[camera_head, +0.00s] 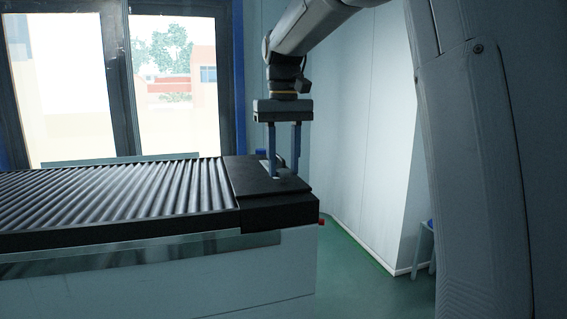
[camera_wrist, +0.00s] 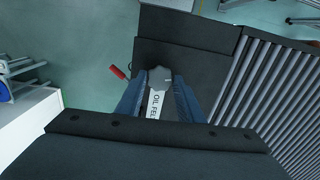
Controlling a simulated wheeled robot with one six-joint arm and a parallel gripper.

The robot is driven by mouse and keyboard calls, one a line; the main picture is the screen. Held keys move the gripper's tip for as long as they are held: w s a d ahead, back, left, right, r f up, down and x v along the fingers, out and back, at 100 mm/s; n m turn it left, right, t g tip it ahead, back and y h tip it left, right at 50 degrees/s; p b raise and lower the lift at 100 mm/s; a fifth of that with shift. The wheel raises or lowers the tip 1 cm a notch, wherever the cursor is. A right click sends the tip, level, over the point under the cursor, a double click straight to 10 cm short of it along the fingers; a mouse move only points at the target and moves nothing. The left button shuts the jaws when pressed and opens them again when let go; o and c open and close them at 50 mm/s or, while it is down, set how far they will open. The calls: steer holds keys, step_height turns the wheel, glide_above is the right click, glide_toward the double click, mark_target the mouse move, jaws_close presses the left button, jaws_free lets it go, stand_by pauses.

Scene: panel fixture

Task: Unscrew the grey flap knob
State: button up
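The grey flap knob (camera_wrist: 160,75) shows in the wrist view on a black end plate, between my fingertips. A white label reading "OIL FEL" (camera_wrist: 155,103) shows between the fingers, below the knob in the picture. In the head view the knob (camera_head: 282,164) is small and partly hidden by the fingers. My gripper (camera_head: 284,172) points straight down over the plate, its two blue-grey fingers apart on either side of the knob. The gripper also shows in the wrist view (camera_wrist: 160,82). The fingers look open; a small gap seems to show beside the knob.
The black end plate (camera_head: 250,185) caps a bed of ribbed rollers (camera_head: 120,195) on a white cabinet (camera_head: 200,285). A red-tipped part (camera_wrist: 118,72) sticks out beside the plate. A blue stool (camera_head: 428,235) stands at right. Green floor (camera_head: 350,270) is clear beside the cabinet.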

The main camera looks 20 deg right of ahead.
mark_target(284, 170)
steer(key=o, duration=0.3)
steer(key=shift+r, duration=0.1)
step_height(284, 170, up, 8)
steer(key=b, duration=0.2)
steer(key=shift+b, duration=0.3)
steer(key=shift+f, duration=0.2)
